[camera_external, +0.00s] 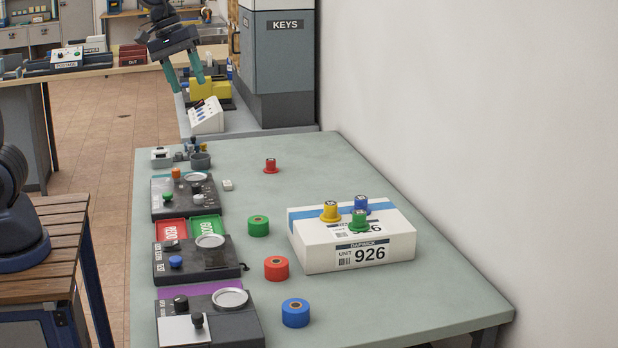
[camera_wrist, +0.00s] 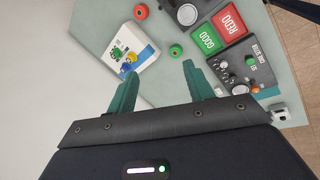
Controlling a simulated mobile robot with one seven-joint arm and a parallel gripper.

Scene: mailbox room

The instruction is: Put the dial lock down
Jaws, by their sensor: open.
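My gripper (camera_external: 186,78) is high at the far end of the grey-green table, in front of the grey KEYS cabinet. In the wrist view its two teal fingers (camera_wrist: 158,80) stand wide apart with nothing between them. No dial lock can be named with certainty. A small red knobbed piece (camera_external: 270,165) with a dark marked top stands upright on the far part of the table, apart from my gripper. Similar yellow (camera_external: 330,211), blue (camera_external: 361,203) and green (camera_external: 358,221) pieces stand on the white box (camera_external: 310,262) marked 926.
Green (camera_external: 258,226), red (camera_external: 276,268) and blue (camera_external: 295,313) rolls stand along the table's middle. Dark stations (camera_external: 172,274) and red and green trays (camera_external: 205,227) line the left edge. The KEYS cabinet (camera_external: 282,70) stands behind. Table around the red piece is clear.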

